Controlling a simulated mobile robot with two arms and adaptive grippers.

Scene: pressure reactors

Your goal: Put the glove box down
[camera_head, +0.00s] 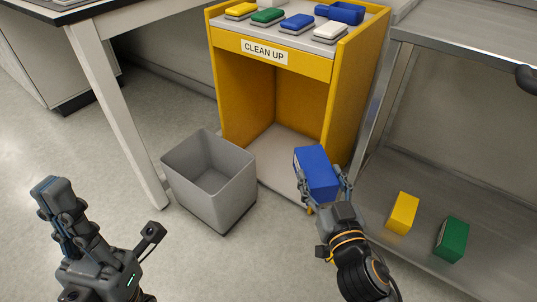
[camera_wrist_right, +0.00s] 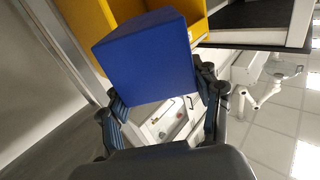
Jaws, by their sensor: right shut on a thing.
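A blue box (camera_head: 316,168), which I take to be the glove box, is held in my right gripper (camera_head: 325,190). In the head view it is in front of the yellow cabinet's open lower bay. In the right wrist view the blue box (camera_wrist_right: 145,58) sits between the two fingers of the right gripper (camera_wrist_right: 158,100), which are shut on its sides. It looks tilted in the head view. Whether its underside touches anything is hidden.
The yellow cabinet (camera_head: 228,105) labelled CLEAN UP carries several coloured items on top. A grey bin (camera_head: 240,185) stands left of the blue box. A yellow box (camera_head: 403,212) and a green box (camera_head: 452,239) lie on the metal rack's lower shelf (camera_head: 480,215), with bare room around them.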

